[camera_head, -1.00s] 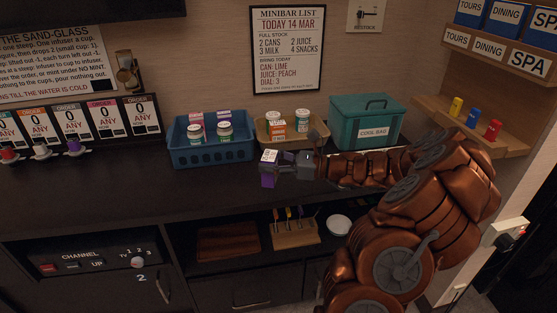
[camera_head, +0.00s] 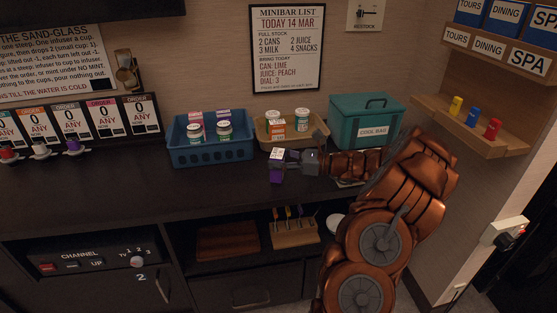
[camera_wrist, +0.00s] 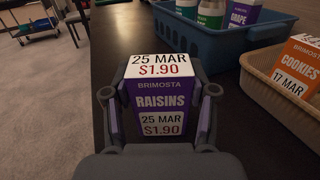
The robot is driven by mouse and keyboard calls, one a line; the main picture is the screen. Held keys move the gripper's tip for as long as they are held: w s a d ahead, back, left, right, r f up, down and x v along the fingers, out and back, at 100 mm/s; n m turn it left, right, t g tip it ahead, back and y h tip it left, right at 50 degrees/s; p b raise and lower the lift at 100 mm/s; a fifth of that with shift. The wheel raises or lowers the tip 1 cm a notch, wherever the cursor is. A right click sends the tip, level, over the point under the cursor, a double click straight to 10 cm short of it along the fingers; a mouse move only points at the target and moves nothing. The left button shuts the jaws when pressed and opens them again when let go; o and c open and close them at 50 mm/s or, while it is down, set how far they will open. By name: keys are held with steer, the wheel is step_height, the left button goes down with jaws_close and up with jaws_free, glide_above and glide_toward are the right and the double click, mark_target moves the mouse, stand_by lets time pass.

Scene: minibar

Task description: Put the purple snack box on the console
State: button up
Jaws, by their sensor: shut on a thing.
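The purple snack box (camera_head: 277,166) is a small box with a white top. In the wrist view the purple snack box (camera_wrist: 160,97) reads "BRIMOSTA RAISINS", "25 MAR" and "$1.90". My gripper (camera_head: 290,163) is shut on it, one finger on each side, in front of the baskets. In the wrist view my gripper (camera_wrist: 160,100) frames the box. The dark console (camera_head: 110,205) runs along the wall below the box. I cannot tell whether the box touches its top.
A blue basket (camera_head: 210,155) and a tan basket (camera_head: 290,142) with snacks and jars stand at the back. A teal cool bag (camera_head: 366,120) is to their right. The console top left of the box is clear. Several order cards (camera_head: 103,122) stand at the left.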

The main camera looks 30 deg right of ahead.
steer(key=shift+f, duration=0.25)
steer(key=o, duration=1.2)
steer(key=shift+d+r, duration=0.1)
steer(key=shift+r, duration=0.1)
steer(key=v, duration=1.2)
steer(key=shift+s, duration=0.1)
